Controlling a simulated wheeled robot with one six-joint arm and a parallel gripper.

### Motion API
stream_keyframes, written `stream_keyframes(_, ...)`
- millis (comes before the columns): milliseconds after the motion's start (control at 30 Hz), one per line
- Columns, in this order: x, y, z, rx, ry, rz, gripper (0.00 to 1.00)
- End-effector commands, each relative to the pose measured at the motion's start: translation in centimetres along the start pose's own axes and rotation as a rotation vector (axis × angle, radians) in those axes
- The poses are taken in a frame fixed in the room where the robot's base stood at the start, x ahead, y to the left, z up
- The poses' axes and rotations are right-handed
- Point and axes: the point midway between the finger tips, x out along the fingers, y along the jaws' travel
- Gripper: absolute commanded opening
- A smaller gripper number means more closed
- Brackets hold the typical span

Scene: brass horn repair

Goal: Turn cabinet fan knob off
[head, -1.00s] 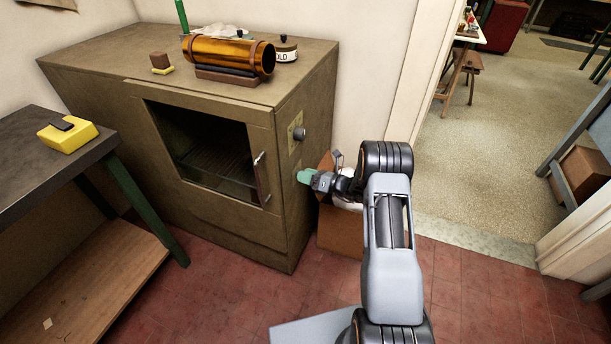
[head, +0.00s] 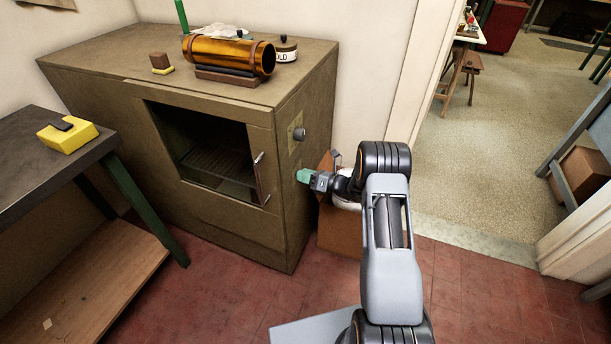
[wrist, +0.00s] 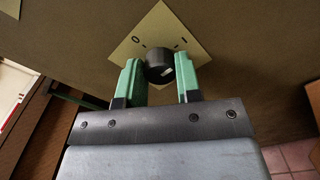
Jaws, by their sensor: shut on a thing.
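The knob (wrist: 159,66) is black and round with a small pale mark. It sits on a tan diamond plate (wrist: 158,25) marked 0 on the left and I on the right. My gripper (wrist: 158,72) has its green fingers on either side of the knob, shut on it. In the head view, my gripper (head: 303,176) is at the right side of the cabinet (head: 225,235), below another dark knob (head: 299,134) on its own plate. The gripped knob is hidden there.
A cardboard box (head: 338,233) stands beside the cabinet, partly behind my arm. An amber cylinder (head: 225,54) and a lidded pot (head: 286,48) rest on the cabinet top. A dark-topped bench (head: 35,165) stands at the left. Red floor is clear in front.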

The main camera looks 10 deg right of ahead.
Motion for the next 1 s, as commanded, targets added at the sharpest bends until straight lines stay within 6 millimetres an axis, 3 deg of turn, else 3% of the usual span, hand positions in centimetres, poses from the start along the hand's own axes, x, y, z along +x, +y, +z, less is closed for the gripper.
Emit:
stream_keyframes(367, 0.04, -0.1, -0.2, -0.13, 0.0, 0.003, 0.08)
stream_keyframes(1000, 0.06, -0.1, -0.4, -0.726, -0.002, 0.005, 0.08)
